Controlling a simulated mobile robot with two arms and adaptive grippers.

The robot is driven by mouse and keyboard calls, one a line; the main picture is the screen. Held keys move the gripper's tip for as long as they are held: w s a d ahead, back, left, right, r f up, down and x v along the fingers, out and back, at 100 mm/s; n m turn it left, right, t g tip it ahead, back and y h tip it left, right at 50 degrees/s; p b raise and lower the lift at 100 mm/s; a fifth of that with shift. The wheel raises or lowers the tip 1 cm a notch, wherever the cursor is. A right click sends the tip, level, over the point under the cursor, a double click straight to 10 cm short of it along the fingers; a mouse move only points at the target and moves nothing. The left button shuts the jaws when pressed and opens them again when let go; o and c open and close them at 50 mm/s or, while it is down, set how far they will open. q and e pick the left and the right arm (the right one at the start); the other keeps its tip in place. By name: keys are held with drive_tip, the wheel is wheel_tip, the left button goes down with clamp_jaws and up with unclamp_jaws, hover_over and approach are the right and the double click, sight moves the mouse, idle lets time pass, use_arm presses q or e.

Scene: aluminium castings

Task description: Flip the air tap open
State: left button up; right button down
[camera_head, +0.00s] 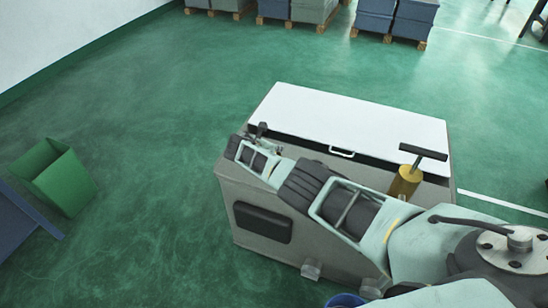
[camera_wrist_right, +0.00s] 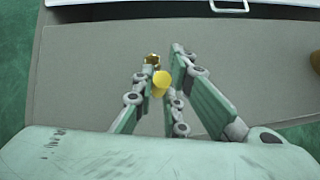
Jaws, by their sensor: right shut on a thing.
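The air tap shows in the right wrist view as a small brass fitting (camera_wrist_right: 152,60) with a yellow rounded part (camera_wrist_right: 161,82) beside it. My right gripper (camera_wrist_right: 165,66) has its fingers on either side of the yellow part and is shut on it. The fingers hide some of the tap. In the head view my right arm comes in from the lower right and reaches across the grey cabinet (camera_head: 232,200). The right gripper (camera_head: 262,132) is at the cabinet's left end there, small and dark, and I cannot make out the tap. My left gripper is not in view.
The cabinet has a white lid (camera_head: 350,118) with a handle (camera_head: 341,151). A brass cylinder with a black T-handle (camera_head: 405,182) stands behind my arm. A green bin (camera_head: 55,175) is at the left. Loaded pallets (camera_head: 375,20) stand at the back. Open green floor lies between.

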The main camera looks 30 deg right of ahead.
drive_tip(key=shift+w+a+r, duration=0.1)
drive_tip(key=shift+w+a, duration=0.1)
drive_tip(key=c, duration=1.8)
unclamp_jaws()
drive_tip(key=v, duration=1.1)
drive_tip(key=shift+a+r, duration=0.2)
drive_tip(key=shift+a, duration=0.2)
drive_tip(key=shift+s, duration=0.15)
